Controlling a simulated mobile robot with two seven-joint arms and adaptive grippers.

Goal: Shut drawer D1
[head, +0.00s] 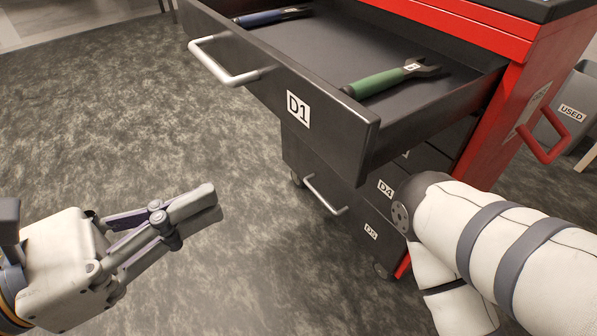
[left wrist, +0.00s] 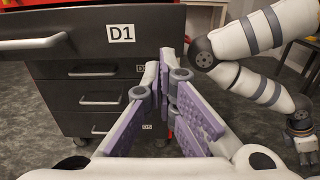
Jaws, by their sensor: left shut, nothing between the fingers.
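Drawer D1 (head: 297,108) is a dark drawer pulled well out of a red cabinet (head: 505,120), with a light bar handle (head: 230,65) on its front. A green-handled tool (head: 385,80) and a blue-handled tool (head: 270,17) lie inside it. My left gripper (head: 212,200) is shut and empty, in front of the drawer and apart from it. In the left wrist view its fingers (left wrist: 165,85) meet in front of the cabinet, with the D1 front (left wrist: 120,33) above and to the left. My right arm shows at the right, but its gripper is not clear in the head view.
Lower drawers, among them D4 (head: 385,188) and D5 (head: 370,232), look shut beneath D1. A grey bin marked USED (head: 570,110) stands at the right. A red side handle (head: 545,140) juts from the cabinet. The carpet (head: 130,120) left of the drawer is clear.

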